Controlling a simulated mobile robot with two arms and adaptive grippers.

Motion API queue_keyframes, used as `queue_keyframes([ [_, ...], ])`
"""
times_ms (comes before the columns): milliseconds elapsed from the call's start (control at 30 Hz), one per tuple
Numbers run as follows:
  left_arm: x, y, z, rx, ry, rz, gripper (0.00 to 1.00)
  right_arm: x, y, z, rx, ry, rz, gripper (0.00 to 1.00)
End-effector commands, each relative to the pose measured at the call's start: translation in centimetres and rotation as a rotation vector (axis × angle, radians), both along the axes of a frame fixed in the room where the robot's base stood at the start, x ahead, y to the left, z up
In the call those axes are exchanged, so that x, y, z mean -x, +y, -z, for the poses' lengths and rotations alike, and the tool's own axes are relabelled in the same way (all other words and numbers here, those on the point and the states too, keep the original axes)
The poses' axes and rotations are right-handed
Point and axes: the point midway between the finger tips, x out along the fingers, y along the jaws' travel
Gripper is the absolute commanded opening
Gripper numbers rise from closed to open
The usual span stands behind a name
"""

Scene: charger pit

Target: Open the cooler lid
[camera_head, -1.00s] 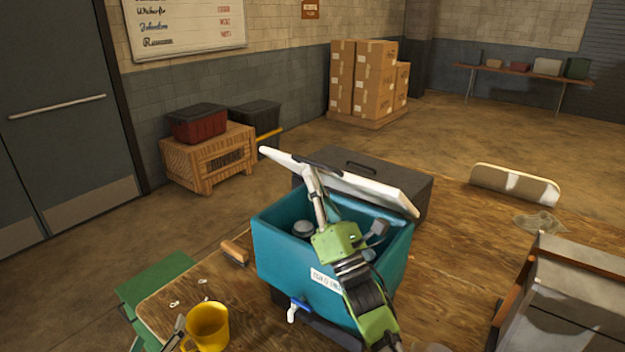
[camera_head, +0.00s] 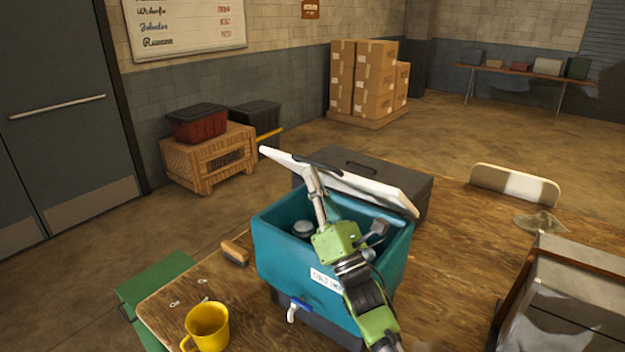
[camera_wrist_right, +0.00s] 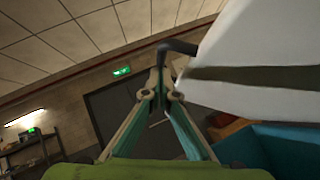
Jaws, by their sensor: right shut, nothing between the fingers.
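The teal cooler (camera_head: 292,255) stands on the wooden table in the head view. Its white lid (camera_head: 373,189) is raised and tilted back, and the cooler's inside shows below it. My right gripper (camera_head: 309,172) is shut and empty at the underside of the lid, close to the dark handle (camera_head: 318,164). In the right wrist view, the shut fingertips (camera_wrist_right: 162,75) are beside the white lid (camera_wrist_right: 250,60), near a dark bar. Whether they touch the lid is hard to tell. My left gripper does not show.
A dark case (camera_head: 410,189) sits behind the cooler. A yellow mug (camera_head: 207,326) and a brush (camera_head: 235,252) are on the table (camera_head: 450,270) to its left. A grey box (camera_head: 570,290) stands at the right. The table between it and the cooler is mostly clear.

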Motion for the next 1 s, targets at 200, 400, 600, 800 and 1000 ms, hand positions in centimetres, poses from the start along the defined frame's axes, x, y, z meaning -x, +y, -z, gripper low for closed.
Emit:
queue_keyframes([
  [200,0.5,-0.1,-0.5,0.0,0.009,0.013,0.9,-0.6,-0.5,-1.5,-0.029,0.031,0.001,0.0],
  [400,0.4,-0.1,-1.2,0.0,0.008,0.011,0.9,-2.4,-1.9,-4.1,-0.082,0.106,0.003,0.0],
  [600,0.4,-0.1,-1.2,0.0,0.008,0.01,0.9,-5.5,-4.1,-7.1,-0.077,0.102,0.004,0.0],
  [800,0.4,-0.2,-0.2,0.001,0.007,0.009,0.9,-9.2,-6.8,-9.6,-0.147,0.194,0.004,0.0],
  [1000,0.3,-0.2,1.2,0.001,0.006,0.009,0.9,-13.5,-10.0,-11.0,-0.158,0.217,0.006,0.0],
])
